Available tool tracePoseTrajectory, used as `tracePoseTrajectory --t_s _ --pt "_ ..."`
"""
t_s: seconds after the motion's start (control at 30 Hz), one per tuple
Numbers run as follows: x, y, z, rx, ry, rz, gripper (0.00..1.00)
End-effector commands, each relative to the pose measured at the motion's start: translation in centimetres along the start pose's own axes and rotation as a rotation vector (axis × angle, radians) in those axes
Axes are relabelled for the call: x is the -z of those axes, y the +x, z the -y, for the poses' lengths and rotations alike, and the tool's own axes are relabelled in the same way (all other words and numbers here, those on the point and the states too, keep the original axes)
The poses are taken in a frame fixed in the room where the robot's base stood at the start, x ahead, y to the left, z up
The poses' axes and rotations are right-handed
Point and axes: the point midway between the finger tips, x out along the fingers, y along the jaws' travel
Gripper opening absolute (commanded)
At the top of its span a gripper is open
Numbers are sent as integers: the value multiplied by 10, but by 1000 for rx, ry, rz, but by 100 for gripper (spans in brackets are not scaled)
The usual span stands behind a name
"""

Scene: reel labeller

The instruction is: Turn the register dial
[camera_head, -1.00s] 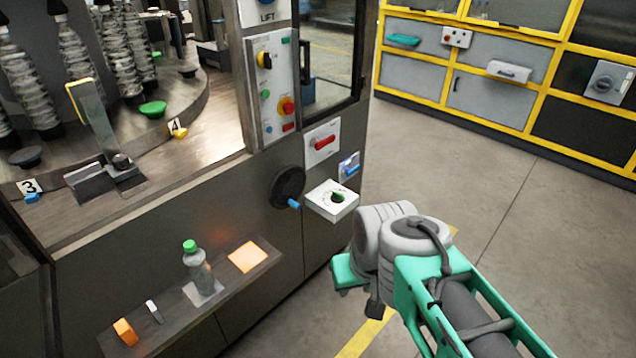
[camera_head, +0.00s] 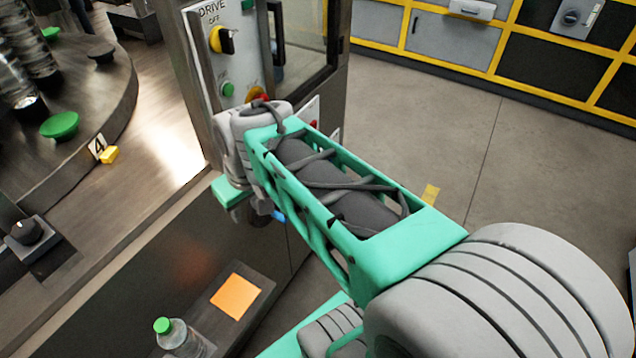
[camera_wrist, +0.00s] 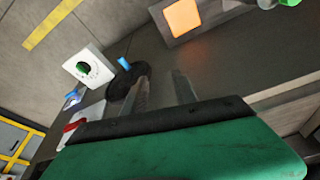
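The register dial (camera_wrist: 83,69), a green knob on a white box, shows at the left in the wrist view. In the head view my arm hides it. In the wrist view the two grey fingers of my gripper (camera_wrist: 163,84) stand apart with nothing between them. They point at the dark machine front, to the right of the dial and apart from it. A black handwheel (camera_wrist: 122,85) with a blue handle (camera_wrist: 124,63) lies between the dial and the fingers in that view, partly behind one finger. In the head view the fingers are hidden behind my wrist.
A red-handled switch (camera_wrist: 75,128) and a small blue switch (camera_wrist: 73,98) are beside the dial. A shelf below carries an orange square (camera_head: 236,297) and a green-capped bottle (camera_head: 180,338). A control panel (camera_head: 222,60) rises behind my wrist. Open floor (camera_head: 450,125) lies to the right.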

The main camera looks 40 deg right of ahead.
Motion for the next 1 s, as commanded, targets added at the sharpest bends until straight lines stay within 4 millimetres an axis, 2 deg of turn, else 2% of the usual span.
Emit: tracePoseTrajectory --t_s 0.03,0.07,0.1,0.2,0.27,0.33,0.4,0.43,0.5,0.57,0.67,0.9,1.0 --pt "15 34 -32 10 -6 16 34" --pt "27 49 -54 19 -25 16 34" --pt "40 71 -87 33 -51 13 34" --pt "54 117 -167 62 -114 -9 34" --pt "51 142 -210 74 -145 -26 34" --pt "38 174 -260 86 -177 -49 34" --pt "22 199 -302 92 -206 -75 34" --pt "16 206 -316 93 -218 -85 34" --pt "6 217 -337 93 -238 -101 34" --pt "2 222 -344 94 -249 -107 34" --pt "2 232 -343 96 -255 -109 34" --pt "7 277 -338 96 -251 -107 34" --pt "9 289 -338 93 -251 -108 34"
